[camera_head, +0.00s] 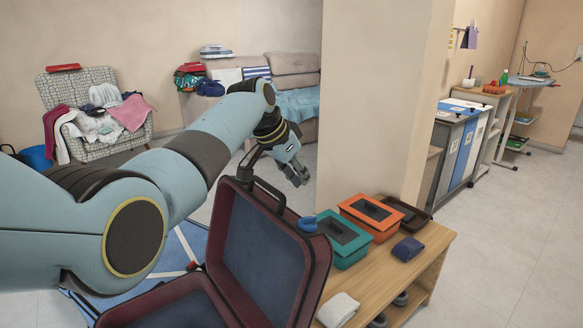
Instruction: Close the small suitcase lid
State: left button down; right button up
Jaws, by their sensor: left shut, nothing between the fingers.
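The small suitcase (308,262) is dark red with a dark blue lining and stands open at the bottom centre. Its lid (262,253) is raised roughly upright, and its black handle (262,186) shows at the lid's top edge. The base (175,308) lies at the bottom and is cut off by the frame. My left gripper (298,177) is shut and empty, just above and behind the lid's top edge. I cannot tell whether it touches the handle. My right gripper is not in view.
A wooden bench (400,272) right of the suitcase holds a teal box (342,240), an orange box (370,214) and folded cloths. A wall pillar (375,110) stands behind it. A clothes-covered armchair (85,75) is at the back left. The right floor is clear.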

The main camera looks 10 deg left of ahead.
aim_at(288, 210)
pick_arm(q)
jog(key=shift+s+a+f+p, duration=0.4)
jog(key=shift+s+a+p, duration=0.1)
jog(key=shift+s+a, duration=0.45)
jog(key=shift+s, duration=0.3)
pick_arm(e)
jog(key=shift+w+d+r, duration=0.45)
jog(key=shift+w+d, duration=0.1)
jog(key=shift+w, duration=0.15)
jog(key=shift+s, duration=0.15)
